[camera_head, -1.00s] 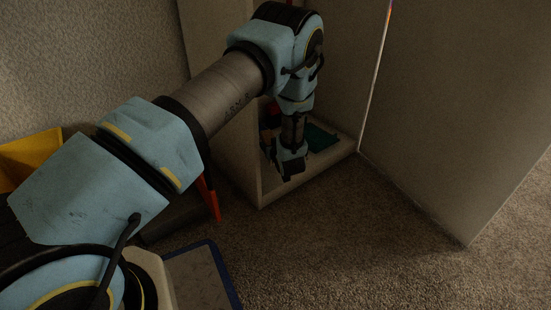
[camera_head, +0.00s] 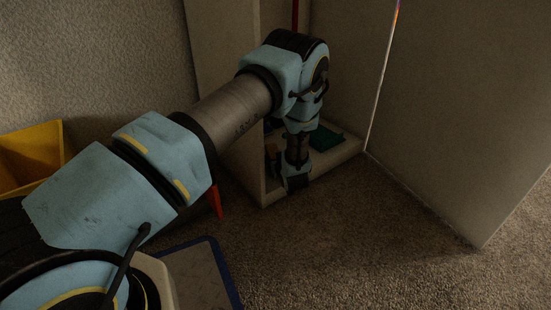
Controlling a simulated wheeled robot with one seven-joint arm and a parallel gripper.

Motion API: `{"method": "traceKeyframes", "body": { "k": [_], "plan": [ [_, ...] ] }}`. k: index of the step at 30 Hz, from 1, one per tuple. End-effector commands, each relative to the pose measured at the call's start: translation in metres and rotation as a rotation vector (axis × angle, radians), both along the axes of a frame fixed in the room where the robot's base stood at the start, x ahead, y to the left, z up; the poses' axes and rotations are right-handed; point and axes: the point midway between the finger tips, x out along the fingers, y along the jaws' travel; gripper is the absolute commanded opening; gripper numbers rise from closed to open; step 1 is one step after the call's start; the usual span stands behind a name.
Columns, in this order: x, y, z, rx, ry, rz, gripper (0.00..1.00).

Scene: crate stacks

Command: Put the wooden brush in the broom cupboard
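The broom cupboard (camera_head: 350,151) is a pale, open-fronted cabinet standing on the carpet, with its door (camera_head: 450,120) swung open to the right. My arm reaches over to it and bends down, so my gripper (camera_head: 297,187) points downward at the cupboard's front floor edge. The gripper is small, dark and partly blended with the shadow. I cannot tell whether its fingers are open or shut, or whether they hold anything. I cannot make out the wooden brush in this view.
A teal-green item (camera_head: 327,138) lies on the cupboard floor, with dark items beside it. A red pole (camera_head: 295,14) stands inside. A yellow bin (camera_head: 35,155) is at left, near a red-orange piece (camera_head: 217,202). A blue-edged panel (camera_head: 227,270) lies in front. Carpet at right is clear.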

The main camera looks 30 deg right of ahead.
Motion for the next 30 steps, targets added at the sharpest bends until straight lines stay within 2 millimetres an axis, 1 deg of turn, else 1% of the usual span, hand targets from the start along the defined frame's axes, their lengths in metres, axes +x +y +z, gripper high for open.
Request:
{"method": "traceKeyframes", "body": {
  "k": [1, 4, 5, 11, 14, 17, 20, 27, 30],
  "plan": [
    [0.000, 0.000, 0.000, 0.000, 0.000, 0.000, 0.77],
    [0.000, 0.000, 0.000, 0.000, 0.000, 0.000, 0.88],
    [0.000, 0.000, 0.000, 0.000, 0.000, 0.000, 0.90],
    [0.000, 0.000, 0.000, 0.000, 0.000, 0.000, 0.90],
    [0.000, 0.000, 0.005, 0.000, 0.000, 0.000, 0.90],
    [-0.010, 0.001, 0.010, 0.001, 0.002, -0.002, 0.90],
    [-0.026, 0.004, 0.019, 0.001, 0.002, -0.002, 0.90],
    [-0.073, 0.014, 0.038, 0.003, 0.003, -0.003, 0.90],
    [-0.088, 0.018, 0.044, 0.001, 0.002, -0.001, 0.90]
  ]
}}
